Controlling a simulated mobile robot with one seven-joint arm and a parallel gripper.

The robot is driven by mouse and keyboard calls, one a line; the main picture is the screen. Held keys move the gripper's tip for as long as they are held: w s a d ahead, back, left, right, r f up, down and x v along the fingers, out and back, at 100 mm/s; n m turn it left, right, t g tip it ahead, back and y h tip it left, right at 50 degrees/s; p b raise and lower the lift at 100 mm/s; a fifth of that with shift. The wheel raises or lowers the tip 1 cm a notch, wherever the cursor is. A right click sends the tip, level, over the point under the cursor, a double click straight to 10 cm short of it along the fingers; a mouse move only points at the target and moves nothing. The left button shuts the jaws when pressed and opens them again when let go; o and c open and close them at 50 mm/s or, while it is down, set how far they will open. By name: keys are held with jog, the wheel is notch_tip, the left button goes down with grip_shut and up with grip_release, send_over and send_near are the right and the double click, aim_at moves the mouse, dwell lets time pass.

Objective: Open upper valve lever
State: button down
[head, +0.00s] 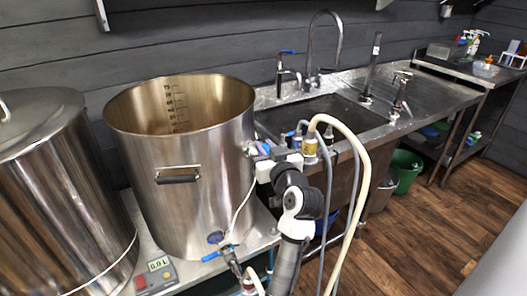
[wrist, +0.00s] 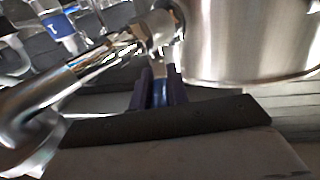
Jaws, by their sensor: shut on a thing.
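The tall steel pot (head: 185,190) stands open on the bench. In the wrist view its curved wall (wrist: 245,40) fills the upper right. The upper valve (wrist: 158,28) is a shiny metal fitting beside that wall. Its blue lever (wrist: 159,92) lies between the dark fingers of my gripper (wrist: 158,88), which is shut on it. In the head view my gripper (head: 262,152) is at the pot's upper right side. My wrist hides most of the valve there. The lever's exact angle is hard to tell.
A lower valve with a blue lever (head: 218,253) sits near the pot's base. A cream hose (head: 352,190) and grey hoses hang close to the right of my arm. A sink (head: 325,115) with taps lies behind. A second steel vessel (head: 55,190) stands left.

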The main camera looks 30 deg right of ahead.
jog(key=shift+d+f+y, duration=0.1)
jog(key=shift+y, duration=0.2)
jog(key=c, duration=1.4)
grip_release()
jog(key=shift+o, duration=0.2)
jog(key=s+a+b, duration=0.2)
jog(key=s+b, duration=0.1)
jog(key=s, duration=1)
jog(key=shift+s+a, duration=0.25)
jog(key=shift+s, duration=0.1)
